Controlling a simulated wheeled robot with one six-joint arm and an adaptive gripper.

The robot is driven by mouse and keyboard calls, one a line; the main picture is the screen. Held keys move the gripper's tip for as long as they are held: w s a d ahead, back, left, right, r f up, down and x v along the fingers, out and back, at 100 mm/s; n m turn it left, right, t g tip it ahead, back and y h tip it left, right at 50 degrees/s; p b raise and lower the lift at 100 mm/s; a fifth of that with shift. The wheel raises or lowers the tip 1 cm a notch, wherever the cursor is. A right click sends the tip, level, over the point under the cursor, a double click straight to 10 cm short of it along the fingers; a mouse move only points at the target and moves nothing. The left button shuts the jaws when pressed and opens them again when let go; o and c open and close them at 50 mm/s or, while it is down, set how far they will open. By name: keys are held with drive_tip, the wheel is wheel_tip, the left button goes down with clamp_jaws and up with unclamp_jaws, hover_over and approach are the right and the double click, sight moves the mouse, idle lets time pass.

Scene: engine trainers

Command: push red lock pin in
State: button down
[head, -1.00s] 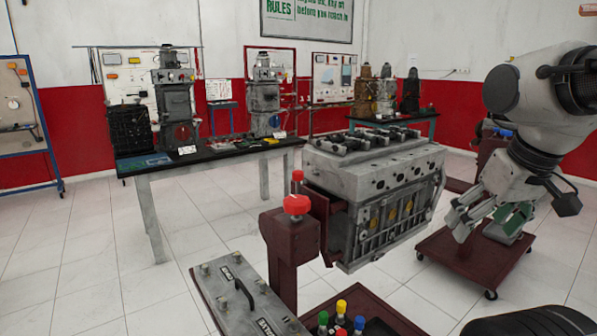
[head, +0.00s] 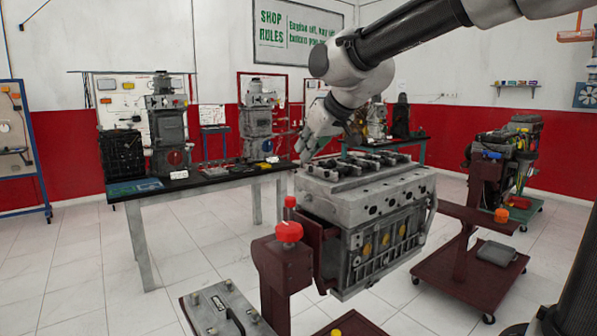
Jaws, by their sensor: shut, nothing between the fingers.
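Two red parts show at the dark red post (head: 283,270) of the engine stand: a broad red knob (head: 289,232) on top, and a smaller red cap (head: 290,201) just above it in the picture. I cannot tell for sure which is the lock pin, or how far it stands out. The grey engine block (head: 365,195) is mounted to the right of the post. My gripper (head: 305,154) is shut and empty, above and behind the block's left end in the picture. It is apart from both red parts.
A black-topped table (head: 215,178) with engines stands at the back left. Another dark red stand (head: 468,272) with an engine is at right. Tiled floor (head: 90,255) is open at left.

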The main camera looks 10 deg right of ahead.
hover_over(293, 200)
drive_tip(key=f, duration=0.6)
drive_tip(key=shift+w+a, duration=0.1)
drive_tip(key=shift+w, duration=0.1)
drive_tip(key=f, duration=0.3)
drive_tip(key=shift+w+a+f, duration=0.1)
drive_tip(key=shift+w+f, duration=0.1)
drive_tip(key=shift+f, duration=0.6)
wheel_tip(293, 200, down, 5)
drive_tip(key=shift+r, duration=0.2)
drive_tip(key=shift+s+f, duration=0.1)
drive_tip(key=shift+f, duration=0.05)
